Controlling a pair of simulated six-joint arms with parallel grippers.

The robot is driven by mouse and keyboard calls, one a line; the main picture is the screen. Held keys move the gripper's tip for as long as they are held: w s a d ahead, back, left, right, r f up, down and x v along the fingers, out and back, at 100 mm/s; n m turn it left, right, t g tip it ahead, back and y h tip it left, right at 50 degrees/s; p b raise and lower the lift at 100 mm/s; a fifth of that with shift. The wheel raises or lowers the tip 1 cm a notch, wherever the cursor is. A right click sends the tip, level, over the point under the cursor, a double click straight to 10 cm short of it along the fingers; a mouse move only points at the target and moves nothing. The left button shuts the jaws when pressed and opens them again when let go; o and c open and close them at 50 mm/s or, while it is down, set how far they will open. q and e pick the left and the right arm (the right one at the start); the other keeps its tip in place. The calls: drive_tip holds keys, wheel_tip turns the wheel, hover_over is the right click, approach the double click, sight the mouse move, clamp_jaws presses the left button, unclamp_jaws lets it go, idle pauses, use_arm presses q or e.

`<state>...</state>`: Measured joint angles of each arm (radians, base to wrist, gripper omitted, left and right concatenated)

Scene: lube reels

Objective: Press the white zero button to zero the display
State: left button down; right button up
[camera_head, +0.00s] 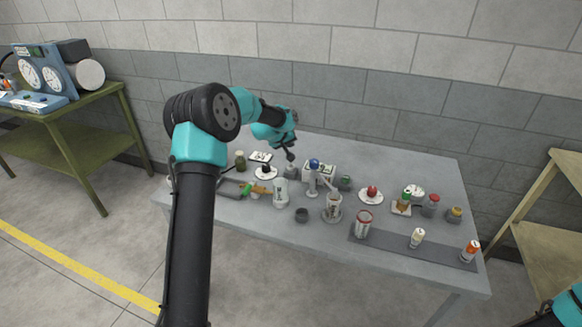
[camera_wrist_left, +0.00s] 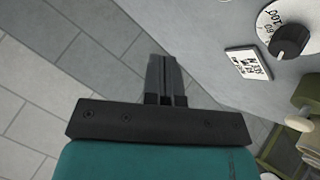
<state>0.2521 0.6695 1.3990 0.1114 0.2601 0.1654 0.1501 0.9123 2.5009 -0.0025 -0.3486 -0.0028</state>
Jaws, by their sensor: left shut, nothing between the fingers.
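I cannot make out for certain which thing is the white zero button, or any readable display. A white rounded knob (camera_wrist_left: 299,123) shows at the lower right of the left wrist view, beside an olive part. A black knob on a white numbered dial (camera_head: 266,173) stands at the table's left; the dial also shows at the wrist view's upper right (camera_wrist_left: 270,22). My left gripper (camera_head: 291,156) is shut and empty above the back of the table, behind the crowded items; its closed fingers also show in the wrist view (camera_wrist_left: 164,75). My right gripper is not in view.
The grey table (camera_head: 420,170) carries several bottles, cans and cups, crowded at its middle. A printed white card (camera_head: 260,157) lies near the dial. A dark strip (camera_head: 395,244) holds several containers at front right. A green bench (camera_head: 75,113) with blue gauge equipment stands left.

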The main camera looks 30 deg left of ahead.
sight(290, 166)
use_arm(q)
drive_tip(key=shift+f, duration=3.65)
drive_tip(key=shift+f, duration=0.1)
drive_tip(key=shift+f, duration=0.3)
drive_tip(key=shift+f, duration=0.5)
drive_tip(key=shift+r, duration=0.9)
drive_tip(key=shift+r, duration=2.5)
